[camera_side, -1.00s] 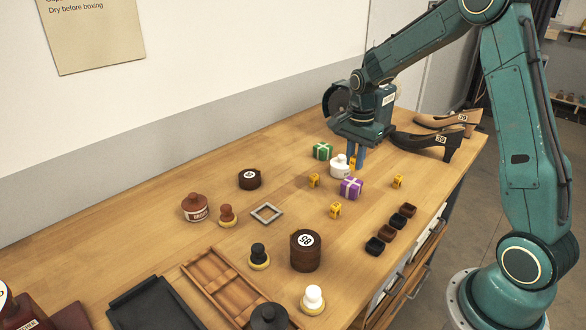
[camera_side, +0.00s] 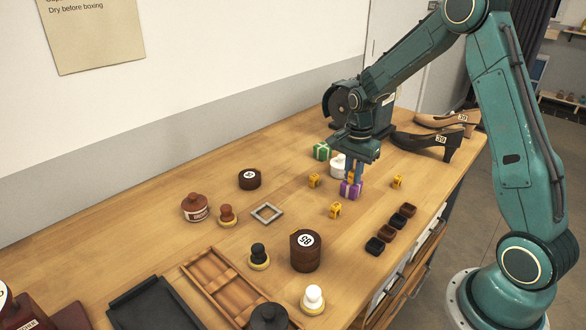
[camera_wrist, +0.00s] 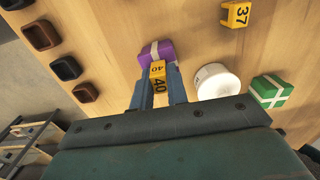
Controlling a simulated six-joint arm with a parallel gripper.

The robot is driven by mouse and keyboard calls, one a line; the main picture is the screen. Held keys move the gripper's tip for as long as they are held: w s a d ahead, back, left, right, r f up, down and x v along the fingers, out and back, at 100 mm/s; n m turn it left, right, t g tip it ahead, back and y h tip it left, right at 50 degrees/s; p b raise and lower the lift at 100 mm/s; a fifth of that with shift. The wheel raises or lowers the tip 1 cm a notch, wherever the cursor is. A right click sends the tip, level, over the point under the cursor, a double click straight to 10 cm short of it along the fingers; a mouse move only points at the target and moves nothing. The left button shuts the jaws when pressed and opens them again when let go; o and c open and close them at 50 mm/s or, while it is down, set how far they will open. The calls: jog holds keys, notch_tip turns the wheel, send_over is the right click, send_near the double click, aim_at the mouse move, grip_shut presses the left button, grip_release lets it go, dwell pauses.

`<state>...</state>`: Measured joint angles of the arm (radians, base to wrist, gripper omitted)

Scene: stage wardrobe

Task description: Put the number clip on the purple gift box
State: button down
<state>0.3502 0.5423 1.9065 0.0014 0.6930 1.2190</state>
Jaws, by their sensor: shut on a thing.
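My gripper (camera_side: 355,172) is shut on a yellow number clip marked 40 (camera_wrist: 159,77); its fingers stand on either side of the clip in the wrist view. The purple gift box (camera_side: 350,190) with a pale ribbon sits on the table just below the clip. It also shows in the wrist view (camera_wrist: 164,48), partly behind the clip. In the side view the clip (camera_side: 351,176) is close over the box's top; I cannot tell whether they touch.
A white jar (camera_side: 337,165) and a green gift box (camera_side: 321,151) stand close by. Other yellow clips (camera_side: 335,210) lie around. Small dark trays (camera_side: 386,232) line the front edge. Shoes (camera_side: 428,142) stand at the right. The table's middle is fairly clear.

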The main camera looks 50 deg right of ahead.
aim_at(353, 172)
jog(key=c, duration=1.4)
grip_release()
notch_tip(353, 172, up, 12)
jog(key=shift+r, duration=0.15)
jog(key=s+a+r+n+t, duration=0.3)
jog(key=s+a+r+n, duration=0.6)
jog(key=s+a, duration=0.1)
jog(key=s+a+n+t, duration=0.1)
jog(key=s+n, duration=0.2)
jog(key=s, duration=0.1)
jog(key=s+a+n, duration=0.2)
jog(key=s+n, duration=0.1)
jog(key=s, duration=0.1)
jog(key=s+a+n+t, duration=0.1)
jog(key=s+a+n, duration=0.1)
jog(key=s, duration=0.3)
jog(key=shift+s+f+n+t, duration=0.1)
jog(key=shift+f+n+t, duration=0.2)
jog(key=shift+n, duration=0.2)
